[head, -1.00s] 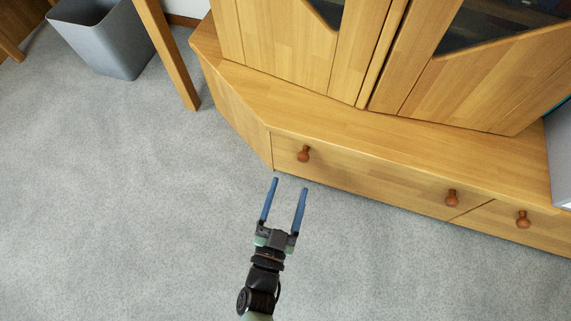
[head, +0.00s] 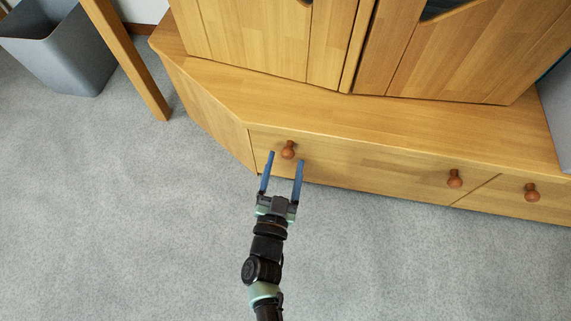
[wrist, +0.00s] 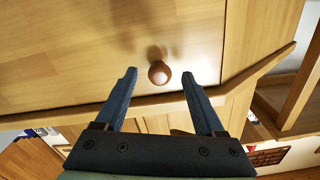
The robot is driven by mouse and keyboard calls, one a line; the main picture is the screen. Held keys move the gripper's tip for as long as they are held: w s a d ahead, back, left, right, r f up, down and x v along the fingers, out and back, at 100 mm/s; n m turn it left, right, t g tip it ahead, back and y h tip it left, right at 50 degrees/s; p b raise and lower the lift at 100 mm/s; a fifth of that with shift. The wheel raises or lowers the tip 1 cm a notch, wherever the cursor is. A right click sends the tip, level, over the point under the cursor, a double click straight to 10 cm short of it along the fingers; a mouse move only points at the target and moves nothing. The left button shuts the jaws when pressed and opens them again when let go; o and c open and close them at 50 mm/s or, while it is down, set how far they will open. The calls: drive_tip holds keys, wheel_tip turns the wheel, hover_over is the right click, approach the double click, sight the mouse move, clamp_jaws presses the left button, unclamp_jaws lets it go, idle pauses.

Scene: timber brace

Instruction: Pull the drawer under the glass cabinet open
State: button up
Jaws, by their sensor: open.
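The wooden drawer (head: 365,172) under the cabinet (head: 300,95) is closed, its front flush with the base. It has two round brown knobs, a left one (head: 289,150) and a right one (head: 455,179). My gripper (head: 284,158) is open and empty, its blue fingers pointing at the left knob. In the wrist view, one knob (wrist: 159,73) shows between and just beyond the fingertips (wrist: 159,72), apart from both. The drawer front (wrist: 80,50) fills the upper part of that view.
A second drawer front with a knob (head: 532,192) is at the right. A wooden leg (head: 130,62) and a grey bin (head: 62,50) stand at the left. The grey carpet (head: 130,220) in front is clear.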

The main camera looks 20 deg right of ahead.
drive_tip(key=shift+w+d, duration=0.3)
drive_tip(key=shift+w, duration=0.15)
clamp_jaws()
idle(1.2)
